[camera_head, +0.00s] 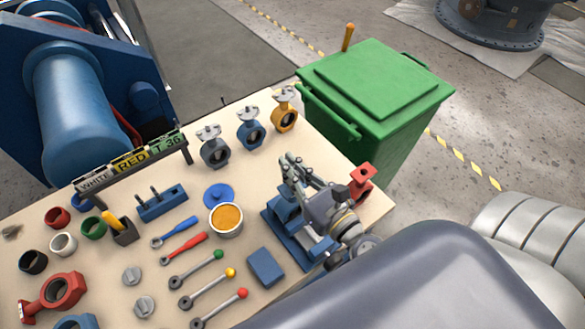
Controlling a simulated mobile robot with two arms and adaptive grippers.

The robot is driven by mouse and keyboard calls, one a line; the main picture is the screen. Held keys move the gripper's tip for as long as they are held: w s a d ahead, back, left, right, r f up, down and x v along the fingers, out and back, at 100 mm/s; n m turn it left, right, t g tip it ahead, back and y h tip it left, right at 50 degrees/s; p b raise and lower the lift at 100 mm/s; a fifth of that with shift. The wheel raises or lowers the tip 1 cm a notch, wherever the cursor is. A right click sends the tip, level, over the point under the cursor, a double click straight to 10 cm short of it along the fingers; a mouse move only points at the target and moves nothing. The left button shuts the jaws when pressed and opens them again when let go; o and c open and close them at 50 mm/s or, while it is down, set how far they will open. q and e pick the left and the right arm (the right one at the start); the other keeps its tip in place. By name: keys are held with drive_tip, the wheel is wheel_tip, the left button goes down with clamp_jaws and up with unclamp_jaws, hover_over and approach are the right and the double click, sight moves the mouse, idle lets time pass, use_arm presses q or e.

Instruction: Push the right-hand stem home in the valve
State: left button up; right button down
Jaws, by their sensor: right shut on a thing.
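My right gripper (292,168) is above the blue clamp stand (284,228) at the right of the table. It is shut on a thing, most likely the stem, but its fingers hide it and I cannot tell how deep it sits. The valve in the stand is also largely hidden by my gripper and wrist. A red valve part (361,182) stands just right of my gripper, partly covered. A blue rack (161,203) holds upright dark pins. My left gripper is not in view.
Grey (214,150), blue (250,133) and yellow (284,116) valves stand along the back edge. Levers with coloured knobs (207,282), a tin of orange contents (226,220) and a blue block (265,266) lie left of the stand. A green bin (375,95) stands behind the table.

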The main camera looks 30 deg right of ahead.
drive_tip(key=shift+s+f+b, duration=0.1)
drive_tip(key=shift+f+b, duration=1.85)
drive_tip(key=shift+f, duration=0.4)
idle(0.7)
drive_tip(key=shift+s+a+f+b, duration=0.1)
drive_tip(key=shift+s+f+b, duration=0.05)
drive_tip(key=shift+f+b, duration=0.25)
drive_tip(key=shift+s+a+f+b, duration=0.1)
drive_tip(key=shift+f+b, duration=0.3)
idle(1.0)
drive_tip(key=c, duration=1.7)
unclamp_jaws()
drive_tip(key=shift+o, duration=0.2)
drive_tip(key=shift+r, duration=0.15)
drive_tip(key=r+p, duration=0.2)
drive_tip(key=p, duration=0.1)
drive_tip(key=r+p, duration=0.1)
drive_tip(key=r, duration=0.1)
drive_tip(key=shift+w+d, duration=0.1)
drive_tip(key=shift+w, duration=0.25)
wheel_tip(320, 180, up, 3)
drive_tip(key=p, duration=0.3)
drive_tip(key=shift+r, duration=0.2)
drive_tip(key=shift+d, duration=0.1)
drive_tip(key=shift+s+f, duration=0.1)
